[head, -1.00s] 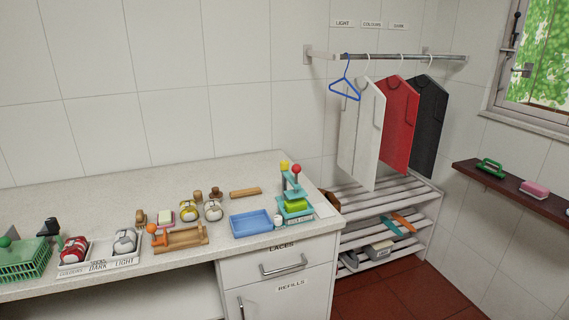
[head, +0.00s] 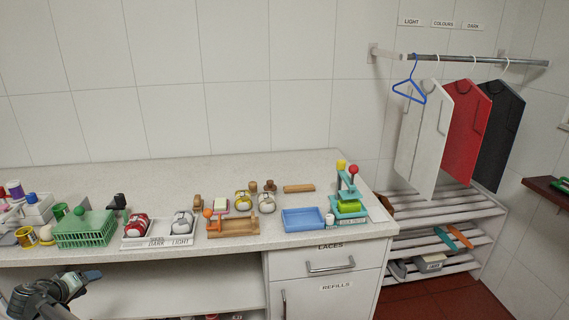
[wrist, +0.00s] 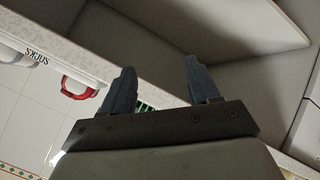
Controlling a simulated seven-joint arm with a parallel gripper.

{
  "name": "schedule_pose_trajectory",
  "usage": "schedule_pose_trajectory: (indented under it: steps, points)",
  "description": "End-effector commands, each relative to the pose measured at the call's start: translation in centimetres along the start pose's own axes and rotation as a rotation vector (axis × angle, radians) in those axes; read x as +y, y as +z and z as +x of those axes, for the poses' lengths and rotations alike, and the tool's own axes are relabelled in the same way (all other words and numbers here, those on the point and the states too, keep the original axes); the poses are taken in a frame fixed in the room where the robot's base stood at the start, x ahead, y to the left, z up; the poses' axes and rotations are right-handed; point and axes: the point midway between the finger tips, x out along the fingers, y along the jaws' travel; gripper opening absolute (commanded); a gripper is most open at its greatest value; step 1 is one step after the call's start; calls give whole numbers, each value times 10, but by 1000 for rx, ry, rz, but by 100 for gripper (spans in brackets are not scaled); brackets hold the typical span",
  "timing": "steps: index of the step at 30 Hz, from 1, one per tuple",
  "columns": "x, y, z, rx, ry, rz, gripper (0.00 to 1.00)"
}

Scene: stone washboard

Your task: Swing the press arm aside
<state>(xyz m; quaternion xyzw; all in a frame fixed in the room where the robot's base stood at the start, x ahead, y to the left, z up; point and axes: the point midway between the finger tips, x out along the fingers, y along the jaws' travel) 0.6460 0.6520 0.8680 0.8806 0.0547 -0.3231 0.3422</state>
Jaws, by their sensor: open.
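The teal press (head: 349,206) stands at the right end of the stone counter, with a green block in it. Its upper arm carries a yellow knob (head: 341,164) and a red knob (head: 353,169). The press does not show in the wrist view.
A blue tray (head: 304,220) lies just left of the press. The wrist view shows a red drawer handle (wrist: 79,88). Hanging garments and a slatted rack stand at the right.

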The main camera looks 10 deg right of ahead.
Motion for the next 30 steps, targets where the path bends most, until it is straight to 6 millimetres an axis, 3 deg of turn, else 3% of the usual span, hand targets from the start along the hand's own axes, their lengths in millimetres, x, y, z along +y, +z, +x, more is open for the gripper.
schedule_pose_trajectory:
  steps: [1,6,11,15,20,30]
  points:
    - [1,-20,-13,23,5,18,61]
    - [17,-62,-42,67,28,83,61]
    - [56,-93,-48,74,64,175,61]
    - [109,-109,-34,46,110,280,61]
    - [175,-111,-6,-4,166,397,61]
    - [344,-81,64,-147,314,678,61]
